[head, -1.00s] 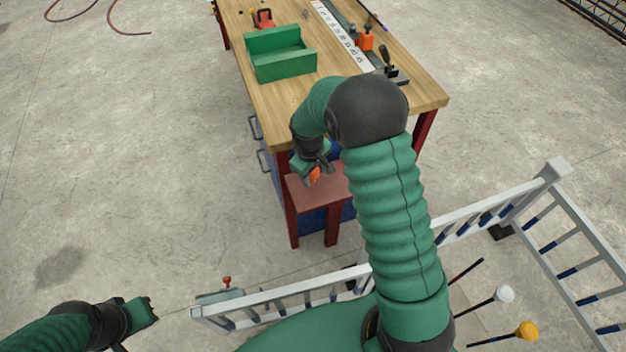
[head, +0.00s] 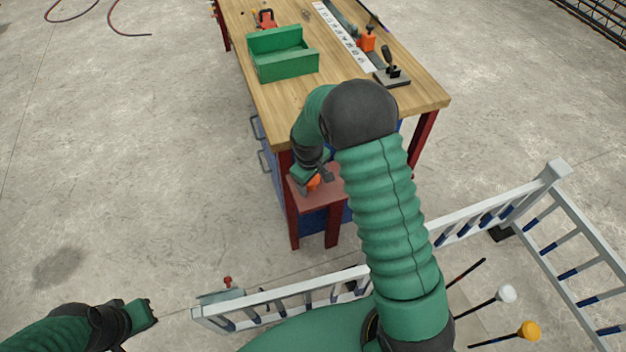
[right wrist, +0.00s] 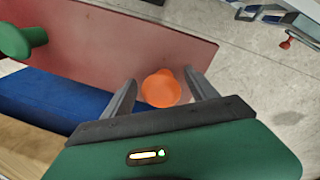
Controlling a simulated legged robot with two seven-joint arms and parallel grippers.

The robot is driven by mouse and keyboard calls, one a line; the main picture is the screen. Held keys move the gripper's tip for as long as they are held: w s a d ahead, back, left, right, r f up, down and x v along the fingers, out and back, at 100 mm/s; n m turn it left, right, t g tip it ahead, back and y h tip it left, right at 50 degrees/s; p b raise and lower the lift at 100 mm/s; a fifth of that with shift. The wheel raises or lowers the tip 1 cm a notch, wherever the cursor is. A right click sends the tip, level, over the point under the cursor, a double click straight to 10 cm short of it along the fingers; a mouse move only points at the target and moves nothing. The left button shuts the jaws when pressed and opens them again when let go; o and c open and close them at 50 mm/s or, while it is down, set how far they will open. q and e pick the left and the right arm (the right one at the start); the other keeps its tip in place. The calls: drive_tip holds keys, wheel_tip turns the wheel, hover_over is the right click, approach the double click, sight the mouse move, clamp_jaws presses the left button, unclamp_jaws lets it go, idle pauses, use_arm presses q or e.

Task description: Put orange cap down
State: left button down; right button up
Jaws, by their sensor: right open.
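The orange cap (right wrist: 160,88) lies between the fingers of my right gripper (right wrist: 160,95) in the right wrist view, over the dark red shelf (right wrist: 110,45) at the workbench's end. The fingers stand apart, with a gap on each side of the cap. Whether the cap rests on the shelf is hard to tell. In the head view the cap (head: 313,182) is a small orange patch beside my right gripper (head: 318,178), partly hidden by it. My left gripper (head: 146,310) is at the lower left, away from the bench; its fingers are too small to read.
A green cap-like piece (right wrist: 22,40) stands on the same shelf. The wooden workbench (head: 270,105) holds a green open box (head: 290,68), a black joystick-like device (head: 391,75) and other tools. A white railing (head: 460,225) stands in front.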

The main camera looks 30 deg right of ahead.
sight(311, 185)
wheel_tip(311, 185, up, 12)
drive_tip(key=s+a+p, duration=0.1)
drive_tip(key=a+p, duration=0.1)
drive_tip(key=s+a+m, duration=0.1)
drive_tip(key=s+a, duration=0.4)
drive_tip(key=s, duration=0.2)
drive_tip(key=s+a+m+t+y, duration=0.1)
drive_tip(key=s+a+m, duration=0.1)
drive_tip(key=s+a, duration=0.2)
drive_tip(key=s, duration=0.3)
drive_tip(key=shift+s+a+y, duration=0.3)
drive_tip(key=shift+s+a, duration=0.1)
drive_tip(key=shift+c, duration=0.5)
